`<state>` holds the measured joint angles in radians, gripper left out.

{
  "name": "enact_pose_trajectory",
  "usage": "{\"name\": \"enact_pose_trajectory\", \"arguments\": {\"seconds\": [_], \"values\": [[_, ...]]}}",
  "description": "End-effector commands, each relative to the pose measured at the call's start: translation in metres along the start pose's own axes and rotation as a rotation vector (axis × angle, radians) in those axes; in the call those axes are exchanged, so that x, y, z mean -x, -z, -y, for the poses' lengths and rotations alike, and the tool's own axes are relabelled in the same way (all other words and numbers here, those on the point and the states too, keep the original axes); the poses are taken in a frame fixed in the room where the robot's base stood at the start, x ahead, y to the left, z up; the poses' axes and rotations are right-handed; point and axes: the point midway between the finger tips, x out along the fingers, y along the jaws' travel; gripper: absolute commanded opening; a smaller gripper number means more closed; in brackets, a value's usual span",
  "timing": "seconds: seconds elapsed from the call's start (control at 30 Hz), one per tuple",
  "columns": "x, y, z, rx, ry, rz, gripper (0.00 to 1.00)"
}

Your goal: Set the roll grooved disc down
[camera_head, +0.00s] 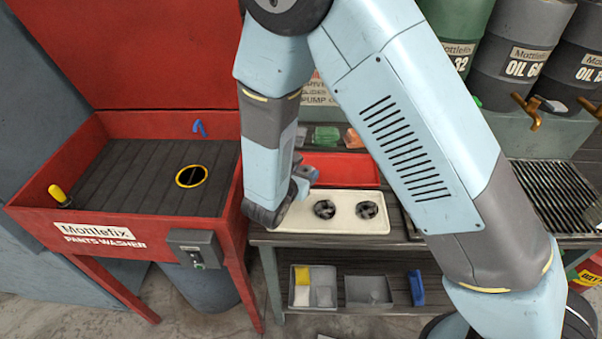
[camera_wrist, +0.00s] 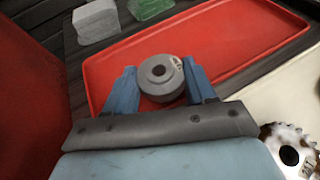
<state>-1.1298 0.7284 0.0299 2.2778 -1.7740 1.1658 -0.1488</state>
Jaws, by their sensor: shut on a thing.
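The roll grooved disc (camera_wrist: 161,75) is a small grey round part with a dark centre hole and a small pale label. In the wrist view it sits between the two blue fingers of my gripper (camera_wrist: 160,88), which is shut on it. Behind it in that view is a red tray (camera_wrist: 215,45). I cannot tell whether the disc touches the tray. In the head view my gripper (camera_head: 306,176) is by the near left part of the red tray (camera_head: 350,170), and my arm hides the disc.
A cream tray (camera_head: 290,222) with two dark toothed wheels (camera_head: 325,209) lies in front of the red tray. Grey and green blocks (camera_wrist: 143,8) stand behind it. The red parts washer (camera_head: 120,230) stands to the left. The visible red tray floor is otherwise bare.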

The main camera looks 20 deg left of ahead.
Motion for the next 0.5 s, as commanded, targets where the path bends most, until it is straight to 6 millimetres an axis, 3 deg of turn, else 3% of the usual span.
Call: {"name": "enact_pose_trajectory", "arguments": {"seconds": [0.5], "values": [[-0.0026,0.0063,-0.0004,0.000,-0.001,-0.001,0.03]]}}
